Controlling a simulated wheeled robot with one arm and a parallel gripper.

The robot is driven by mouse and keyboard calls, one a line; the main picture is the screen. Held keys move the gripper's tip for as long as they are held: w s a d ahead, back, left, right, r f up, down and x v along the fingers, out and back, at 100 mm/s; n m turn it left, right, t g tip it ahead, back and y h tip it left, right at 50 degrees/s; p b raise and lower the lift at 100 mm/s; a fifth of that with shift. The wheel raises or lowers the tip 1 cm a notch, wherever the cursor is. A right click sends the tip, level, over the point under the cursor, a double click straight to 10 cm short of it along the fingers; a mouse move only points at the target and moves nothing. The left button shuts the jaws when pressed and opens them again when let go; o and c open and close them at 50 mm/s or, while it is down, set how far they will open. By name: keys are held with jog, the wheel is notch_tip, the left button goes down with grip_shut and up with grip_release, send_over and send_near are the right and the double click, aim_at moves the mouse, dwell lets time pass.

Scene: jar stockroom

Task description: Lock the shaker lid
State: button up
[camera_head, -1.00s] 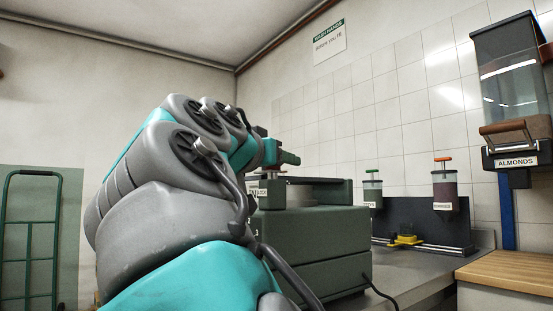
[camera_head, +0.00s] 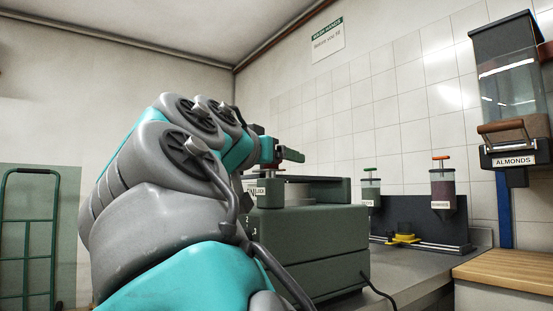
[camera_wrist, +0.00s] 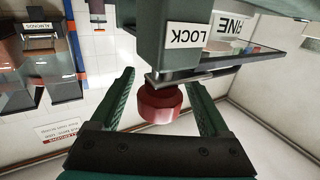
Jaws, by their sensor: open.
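The shaker (camera_head: 310,225) is a dark green machine on the counter, with a dark flat lid (camera_head: 318,180) on top. A block with a LOCK label (camera_wrist: 188,36) fills the upper middle of the wrist view, which appears upside down. A red round knob (camera_wrist: 158,104) projects from this block on a short metal stem. My gripper (camera_wrist: 160,80) is open, with one green finger on each side of the knob. Gaps show between the knob and both fingers. In the head view my gripper (camera_head: 285,155) is at the shaker's top left, and my arm hides part of that side.
The counter right of the shaker holds a dark rack (camera_head: 415,223) with two small jars and a yellow piece (camera_head: 403,239). An almond dispenser (camera_head: 510,100) hangs on the right wall. A green hand truck (camera_head: 28,235) stands at far left.

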jog(key=v, duration=0.8)
dwell(0.4)
